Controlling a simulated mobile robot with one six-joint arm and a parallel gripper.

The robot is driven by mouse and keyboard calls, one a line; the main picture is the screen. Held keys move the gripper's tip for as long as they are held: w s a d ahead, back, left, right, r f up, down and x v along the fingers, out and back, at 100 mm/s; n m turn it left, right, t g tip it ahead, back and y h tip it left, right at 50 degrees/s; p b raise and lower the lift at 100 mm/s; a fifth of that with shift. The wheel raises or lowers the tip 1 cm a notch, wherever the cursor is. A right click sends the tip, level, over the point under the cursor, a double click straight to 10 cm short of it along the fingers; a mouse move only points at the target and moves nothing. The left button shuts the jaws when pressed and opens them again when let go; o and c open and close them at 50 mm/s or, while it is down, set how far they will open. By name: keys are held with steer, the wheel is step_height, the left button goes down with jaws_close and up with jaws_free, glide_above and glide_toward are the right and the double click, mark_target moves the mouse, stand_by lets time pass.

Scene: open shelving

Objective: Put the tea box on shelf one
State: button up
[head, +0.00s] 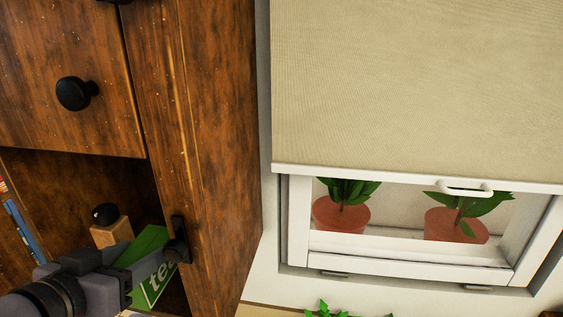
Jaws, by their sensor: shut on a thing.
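The green tea box (154,272), with white lettering "tea", is at the lower left of the head view, tilted. My gripper (128,268) is shut on it, coming from the lower left. The box is in front of or inside the open compartment of the wooden shelving (205,130); I cannot tell how deep. Part of the box is hidden by my gripper and by a black handle at the wooden edge. I cannot tell which shelf is shelf one.
A small wooden item with a black top (108,226) stands in the compartment just behind my gripper. Books (22,232) stand at the far left. A drawer with a black knob (76,93) is above. A window (400,225) with two potted plants is at the right.

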mark_target(145, 234)
steer(key=p+x, duration=0.1)
steer(key=x, duration=0.4)
steer(key=a+r+p+x, duration=0.1)
steer(key=x, duration=0.4)
steer(key=a+p+x, duration=0.1)
steer(key=x, duration=0.5)
steer(key=shift+w+a+r, duration=0.1)
steer(key=shift+w+r, duration=0.15)
steer(key=shift+w, duration=0.2)
steer(key=shift+f, duration=0.15)
steer(key=o, duration=1.5)
steer(key=shift+c, duration=0.2)
steer(key=shift+r, duration=0.3)
steer(key=b+v, duration=0.1)
steer(key=v, duration=1.1)
steer(key=shift+s+f, duration=0.1)
steer(key=shift+f, duration=0.05)
